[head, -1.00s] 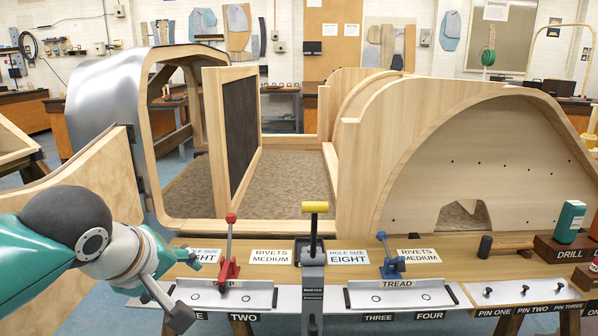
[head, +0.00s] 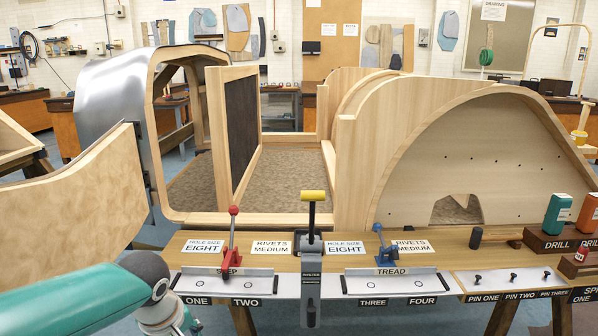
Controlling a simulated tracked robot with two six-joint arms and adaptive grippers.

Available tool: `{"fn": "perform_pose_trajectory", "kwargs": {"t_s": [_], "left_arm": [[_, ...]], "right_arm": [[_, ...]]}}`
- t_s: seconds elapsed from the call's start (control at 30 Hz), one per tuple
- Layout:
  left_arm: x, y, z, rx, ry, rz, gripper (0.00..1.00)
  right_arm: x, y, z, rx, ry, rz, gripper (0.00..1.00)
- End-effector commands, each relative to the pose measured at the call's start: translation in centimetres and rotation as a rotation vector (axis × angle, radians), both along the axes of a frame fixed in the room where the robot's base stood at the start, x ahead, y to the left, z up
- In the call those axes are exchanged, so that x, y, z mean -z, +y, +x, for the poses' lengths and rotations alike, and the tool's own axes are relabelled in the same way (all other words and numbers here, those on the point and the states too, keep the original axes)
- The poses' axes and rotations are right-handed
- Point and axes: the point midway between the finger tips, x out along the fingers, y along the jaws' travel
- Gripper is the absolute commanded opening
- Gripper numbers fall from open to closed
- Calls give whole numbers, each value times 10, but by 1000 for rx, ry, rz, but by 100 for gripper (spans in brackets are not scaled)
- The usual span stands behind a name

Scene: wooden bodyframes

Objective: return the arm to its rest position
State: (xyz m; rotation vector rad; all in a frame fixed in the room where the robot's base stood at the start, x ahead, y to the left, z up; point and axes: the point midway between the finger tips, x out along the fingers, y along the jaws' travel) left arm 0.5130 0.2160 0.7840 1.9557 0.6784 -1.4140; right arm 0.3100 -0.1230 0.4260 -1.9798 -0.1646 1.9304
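My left arm comes in low from the left, with a teal link and a dark round joint. Its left gripper (head: 178,316) is at the bottom edge of the head view, in front of the bench and left of the white plate marked ONE and TWO. The gripper is partly cut off by the frame, and its finger opening cannot be made out. Nothing is seen held in it. My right arm and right gripper are not in view.
A wooden bench (head: 190,255) runs across the front. It carries a red clamp (head: 230,250), a blue clamp (head: 386,250), a yellow-handled lever tool (head: 313,197) and a hammer (head: 476,237). A curved wooden panel (head: 75,195) stands close behind the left arm.

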Motion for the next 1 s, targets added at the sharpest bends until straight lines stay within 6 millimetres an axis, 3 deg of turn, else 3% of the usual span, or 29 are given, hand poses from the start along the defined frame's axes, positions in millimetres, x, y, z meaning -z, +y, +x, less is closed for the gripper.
{"fn": "perform_pose_trajectory", "kwargs": {"t_s": [0.03, 0.13, 0.27, 0.4, 0.5, 0.6, 0.7, 0.83, 1.0], "left_arm": [[32, 0, -6, -1, 68, -4, 59], [100, -5, -24, 21, 199, -33, 59], [192, -20, -66, 87, 359, -114, 59], [274, -46, -129, 176, 482, -238, 59], [318, -68, -180, 248, 522, -334, 59], [344, -87, -221, 327, 504, -400, 59], [354, -98, -238, 411, 436, -408, 59], [356, -100, -233, 523, 299, -359, 59], [354, -93, -203, 705, 129, -250, 59]], "right_arm": [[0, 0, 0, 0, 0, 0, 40], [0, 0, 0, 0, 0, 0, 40], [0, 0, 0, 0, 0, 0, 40], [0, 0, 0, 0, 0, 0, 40], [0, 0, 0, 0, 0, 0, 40], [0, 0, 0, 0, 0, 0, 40], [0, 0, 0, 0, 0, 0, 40], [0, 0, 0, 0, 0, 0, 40], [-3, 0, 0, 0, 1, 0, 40]]}}
